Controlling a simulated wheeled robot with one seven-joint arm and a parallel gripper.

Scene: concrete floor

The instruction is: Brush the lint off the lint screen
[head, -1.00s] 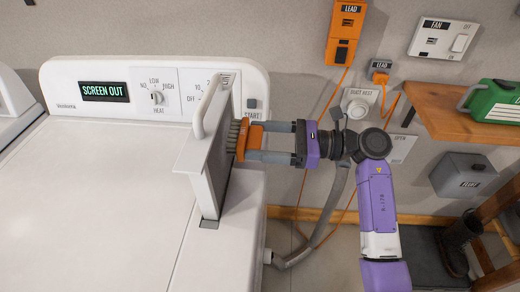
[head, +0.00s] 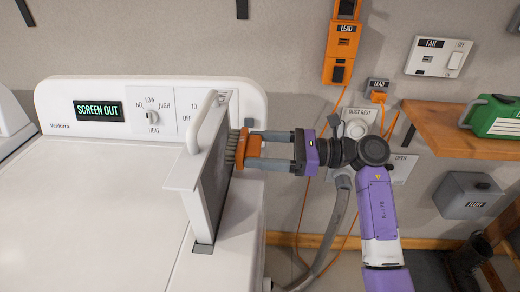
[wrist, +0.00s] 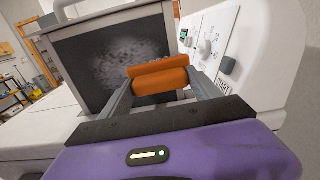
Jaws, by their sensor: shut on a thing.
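The lint screen (head: 190,184) stands upright in a slot in the white dryer's top, with a loop handle (head: 206,122) above it. In the wrist view its dark mesh (wrist: 85,60) faces me, with a patch of grey lint (wrist: 128,66) across the middle. My gripper (head: 262,150) is shut on an orange brush (head: 246,148), to the right of the screen. The brush's bristles (head: 231,148) point at the mesh and look close to or against it; contact is not certain. The orange back (wrist: 160,78) hides part of the screen in the wrist view.
The dryer (head: 90,215) has a control panel reading "SCREEN OUT" (head: 97,110) behind the screen. A grey hose (head: 335,225) and orange cords hang at right. A wooden shelf (head: 460,130) with a green case, and a grey box (head: 468,195), are farther right.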

